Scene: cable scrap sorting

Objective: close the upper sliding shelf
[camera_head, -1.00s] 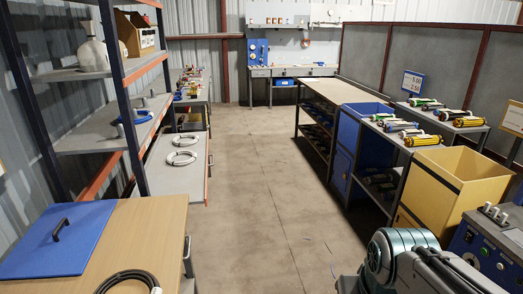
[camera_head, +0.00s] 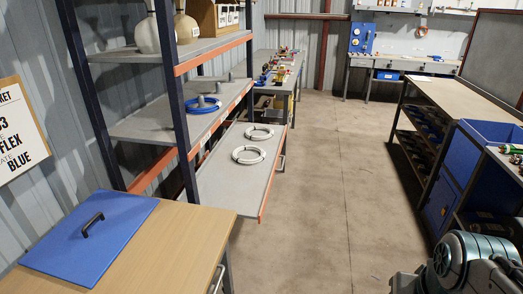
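A grey sliding shelf (camera_head: 225,195) with an orange front edge stands pulled out of the rack on the left, jutting toward the aisle. Two white cable rings (camera_head: 249,154) lie flat on it. Above it, a grey shelf (camera_head: 150,125) with a blue cable coil (camera_head: 204,105) sits within the rack posts. I cannot tell from this view whether another sliding shelf lies below. Part of my arm shows at the lower right, far from the shelf across the aisle. My gripper is out of view.
A wooden-topped cabinet (camera_head: 165,240) with a blue lid (camera_head: 95,240) stands at the front left, close before the rack. A blue bin (camera_head: 490,140) and a long workbench (camera_head: 450,98) line the right. The aisle floor (camera_head: 335,190) between is clear.

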